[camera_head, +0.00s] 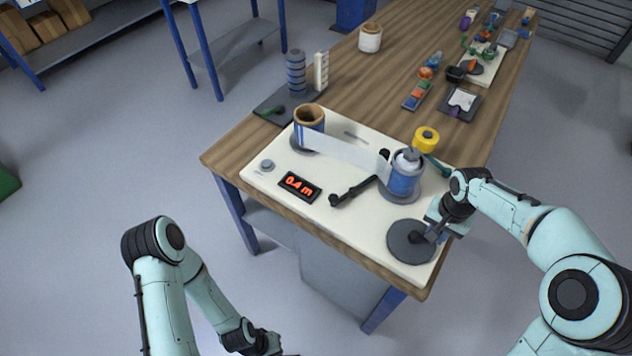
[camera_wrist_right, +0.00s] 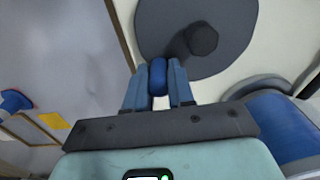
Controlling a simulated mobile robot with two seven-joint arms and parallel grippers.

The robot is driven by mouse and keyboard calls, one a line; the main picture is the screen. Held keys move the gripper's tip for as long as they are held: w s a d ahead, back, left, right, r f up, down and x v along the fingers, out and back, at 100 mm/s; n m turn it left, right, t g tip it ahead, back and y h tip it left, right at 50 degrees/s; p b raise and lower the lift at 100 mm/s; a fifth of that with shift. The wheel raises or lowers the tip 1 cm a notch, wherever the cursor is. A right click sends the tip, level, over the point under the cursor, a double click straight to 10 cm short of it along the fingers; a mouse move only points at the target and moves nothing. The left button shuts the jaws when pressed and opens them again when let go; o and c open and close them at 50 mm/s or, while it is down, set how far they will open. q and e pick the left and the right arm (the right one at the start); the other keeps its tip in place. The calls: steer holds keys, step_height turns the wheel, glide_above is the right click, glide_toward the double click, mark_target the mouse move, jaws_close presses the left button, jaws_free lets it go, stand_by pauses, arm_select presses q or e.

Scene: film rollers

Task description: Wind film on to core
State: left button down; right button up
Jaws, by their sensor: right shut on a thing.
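A cardboard core (camera_head: 309,114) with a blue lower part stands upright on the left of a cream board (camera_head: 262,184). A pale translucent film (camera_head: 345,153) spans from it to a blue roll (camera_head: 405,180) on the right. A display (camera_head: 300,186) reads 0.4 m. A dark disc (camera_head: 409,242) lies at the board's right front; its dark knob shows in the right wrist view (camera_wrist_right: 202,39). My right gripper (camera_head: 433,233) is at this disc, shut on a blue handle (camera_wrist_right: 158,77). My left gripper (camera_head: 280,350) hangs low by the bottom edge, its fingers mostly cut off.
A black lever arm (camera_head: 354,190) lies between core and roll. A yellow ring (camera_head: 426,139) sits behind the roll. A dark tray (camera_head: 287,106) with stacked grey-blue rings stands behind the core. Small coloured parts (camera_head: 418,93) crowd the table's far right. The table's back middle is mostly clear.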

steer(key=shift+a+r, duration=0.1)
steer(key=shift+a, duration=0.2)
steer(key=shift+w, duration=0.15)
steer(key=shift+w+a+p, duration=0.25)
steer(key=shift+w+p, duration=0.25)
steer(key=shift+w, duration=0.1)
steer(key=shift+w+a, duration=0.1)
steer(key=shift+w, duration=0.25)
arm_select(q)
steer(key=shift+w+r, duration=0.3)
steer(key=shift+r, duration=0.3)
arm_select(e)
steer(key=shift+s, duration=0.1)
